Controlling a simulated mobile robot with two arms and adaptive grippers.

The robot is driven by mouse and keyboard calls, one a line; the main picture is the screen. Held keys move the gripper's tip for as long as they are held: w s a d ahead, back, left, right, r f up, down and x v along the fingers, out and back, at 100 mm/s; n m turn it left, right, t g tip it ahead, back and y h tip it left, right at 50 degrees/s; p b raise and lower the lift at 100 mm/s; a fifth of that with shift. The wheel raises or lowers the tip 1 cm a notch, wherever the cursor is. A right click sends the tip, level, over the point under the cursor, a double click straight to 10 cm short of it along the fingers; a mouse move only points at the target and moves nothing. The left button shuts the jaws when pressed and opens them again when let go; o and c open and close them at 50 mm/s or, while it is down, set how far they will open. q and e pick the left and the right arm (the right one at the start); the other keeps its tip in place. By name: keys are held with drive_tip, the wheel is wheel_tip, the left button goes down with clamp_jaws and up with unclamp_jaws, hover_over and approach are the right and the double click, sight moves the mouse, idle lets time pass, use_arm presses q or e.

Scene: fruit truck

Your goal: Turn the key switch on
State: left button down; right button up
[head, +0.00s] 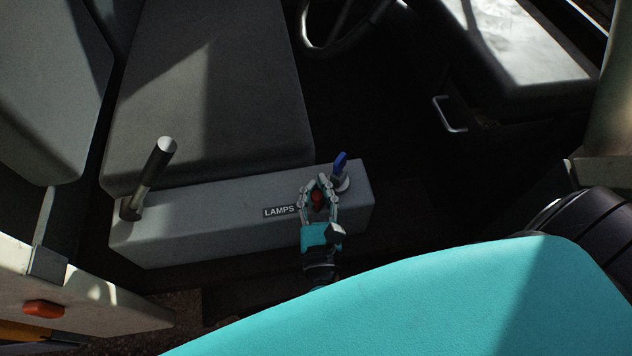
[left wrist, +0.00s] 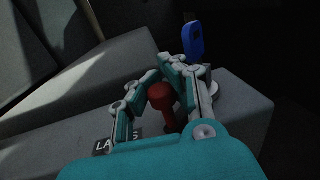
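The blue key (head: 341,161) stands upright in a round, pale switch base (head: 341,182) at the right end of the grey console. It also shows in the left wrist view (left wrist: 194,40), just beyond my right-hand finger. My left gripper (head: 317,182) is over the console, left of and nearer than the key. It looks partly open, with its fingertips close together but apart. A red knob (head: 317,201) shows between its fingers, also in the left wrist view (left wrist: 160,96). Whether a finger touches the knob or key is unclear. My right gripper is out of view.
A "LAMPS" label (head: 280,212) is on the grey console (head: 225,225), left of the gripper. A black lever (head: 150,180) stands at the console's left end. A seat (head: 210,90) and a steering wheel (head: 345,40) lie behind. The space right of the console is dark.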

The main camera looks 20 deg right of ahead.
use_arm(q)
drive_tip(key=shift+a+f, duration=0.3)
drive_tip(key=shift+f, duration=0.15)
drive_tip(key=c, duration=1.7)
unclamp_jaws()
drive_tip(key=shift+s+a, duration=0.1)
drive_tip(key=shift+c, duration=0.2)
drive_tip(key=o, duration=0.4)
drive_tip(key=shift+s+a+r, duration=0.15)
drive_tip(key=shift+a+r, duration=0.05)
drive_tip(key=shift+a, duration=0.05)
drive_tip(key=shift+o, duration=1.1)
drive_tip(key=shift+d+r, duration=0.1)
drive_tip(key=shift+r, duration=0.05)
drive_tip(key=shift+d, duration=0.15)
drive_tip(key=shift+s, duration=0.15)
drive_tip(key=v, duration=1.1)
drive_tip(key=shift+s, duration=0.3)
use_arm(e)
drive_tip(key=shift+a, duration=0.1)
